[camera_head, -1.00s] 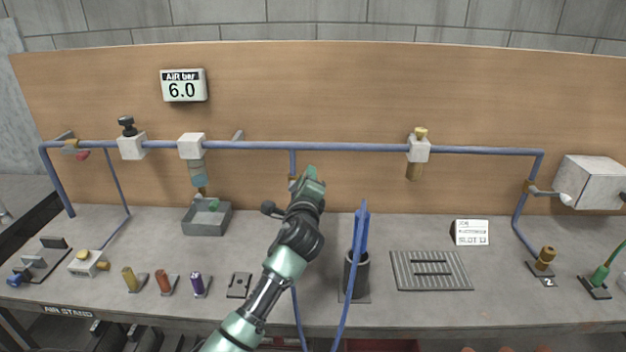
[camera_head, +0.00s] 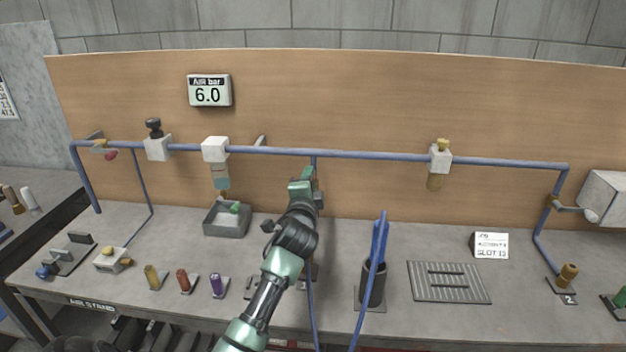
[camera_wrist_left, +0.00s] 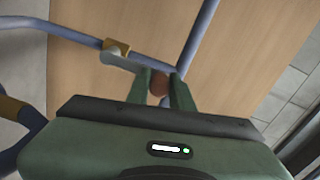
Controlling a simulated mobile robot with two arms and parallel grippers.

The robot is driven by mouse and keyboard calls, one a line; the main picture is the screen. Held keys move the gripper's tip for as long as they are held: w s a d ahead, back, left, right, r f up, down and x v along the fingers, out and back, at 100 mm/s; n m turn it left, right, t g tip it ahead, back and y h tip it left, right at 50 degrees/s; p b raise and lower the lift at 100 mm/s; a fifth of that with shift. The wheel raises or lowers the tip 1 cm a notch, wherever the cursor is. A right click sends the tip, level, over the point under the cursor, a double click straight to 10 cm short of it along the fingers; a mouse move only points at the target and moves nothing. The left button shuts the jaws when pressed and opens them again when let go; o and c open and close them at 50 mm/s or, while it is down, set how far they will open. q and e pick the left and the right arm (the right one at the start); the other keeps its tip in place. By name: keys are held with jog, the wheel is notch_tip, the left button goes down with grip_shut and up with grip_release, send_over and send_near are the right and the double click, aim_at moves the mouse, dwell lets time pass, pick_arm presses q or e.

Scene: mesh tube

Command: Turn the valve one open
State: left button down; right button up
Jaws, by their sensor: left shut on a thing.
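My left gripper (camera_head: 304,183) is in front of the wooden board, at the short pipe that drops from the main blue pipe. In the left wrist view its fingers (camera_wrist_left: 160,88) are shut on the reddish-brown end (camera_wrist_left: 158,83) of a valve lever. The lever's silver arm (camera_wrist_left: 120,62) runs from a brass valve body (camera_wrist_left: 117,46) on the blue drop pipe, and looks roughly along that pipe. In the head view my gripper and arm hide this valve. My right gripper is not in view.
A gauge (camera_head: 209,91) reads 6.0. Other valves sit at the left (camera_head: 100,143) and right (camera_head: 550,200) pipe ends. A black cup (camera_head: 374,283) with blue tubes stands right of my arm, near a slotted plate (camera_head: 447,283) and a sign (camera_head: 491,245).

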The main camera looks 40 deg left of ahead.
pick_arm(q)
jog(key=shift+a+f, duration=0.1)
dwell(0.4)
jog(key=c, duration=1.2)
grip_release()
jog(key=shift+s, duration=0.1)
jog(key=shift+c, duration=0.2)
jog(key=b+v, duration=0.1)
jog(key=v, duration=0.6)
jog(key=shift+s+d+b, duration=0.2)
jog(key=shift+s+b, duration=0.1)
jog(key=shift+s, duration=0.05)
